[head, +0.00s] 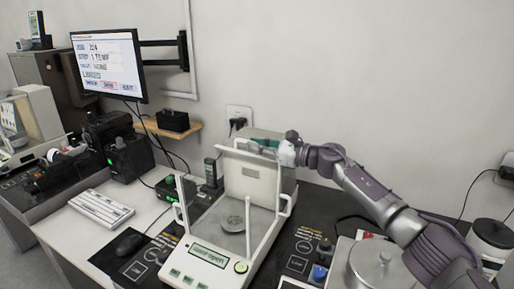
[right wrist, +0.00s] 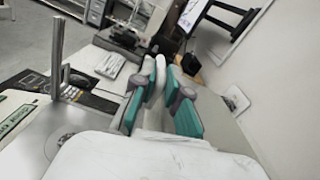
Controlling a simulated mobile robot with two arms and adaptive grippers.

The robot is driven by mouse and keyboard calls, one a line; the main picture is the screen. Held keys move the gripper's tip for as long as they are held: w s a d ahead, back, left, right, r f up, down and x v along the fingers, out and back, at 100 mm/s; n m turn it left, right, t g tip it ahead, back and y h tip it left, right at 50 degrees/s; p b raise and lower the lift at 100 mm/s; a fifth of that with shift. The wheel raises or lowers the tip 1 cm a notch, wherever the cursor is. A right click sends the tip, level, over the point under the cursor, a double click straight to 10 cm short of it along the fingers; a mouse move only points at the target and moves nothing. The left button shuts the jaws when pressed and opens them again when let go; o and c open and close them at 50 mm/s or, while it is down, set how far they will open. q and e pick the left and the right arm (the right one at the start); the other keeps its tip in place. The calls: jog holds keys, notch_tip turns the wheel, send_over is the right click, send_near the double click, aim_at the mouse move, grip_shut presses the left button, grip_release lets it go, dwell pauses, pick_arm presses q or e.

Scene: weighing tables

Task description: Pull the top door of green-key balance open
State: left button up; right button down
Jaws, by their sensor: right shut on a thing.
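The green-key balance (head: 208,254) stands in the middle of the head view, with a round green key (head: 241,267) at its front right. A small round pan (head: 232,223) shows inside its chamber. White handles stick up at its left and right sides. My right gripper (head: 272,146) is at the upper back of the balance, with its fingers partly hidden. In the right wrist view, teal fingertips (right wrist: 160,105) close from both sides on a white, rounded top-door handle (right wrist: 158,72). How far the top door is open I cannot tell. My left gripper is not in view.
A monitor (head: 108,63) hangs on the wall at the left. A keyboard (head: 100,207) and mouse (head: 130,243) lie left of the balance. A lidded metal pot (head: 381,262) stands at the right, below my right arm. The wall is close behind.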

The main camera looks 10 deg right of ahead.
jog(key=c, duration=1.2)
grip_release()
jog(key=v, duration=1.2)
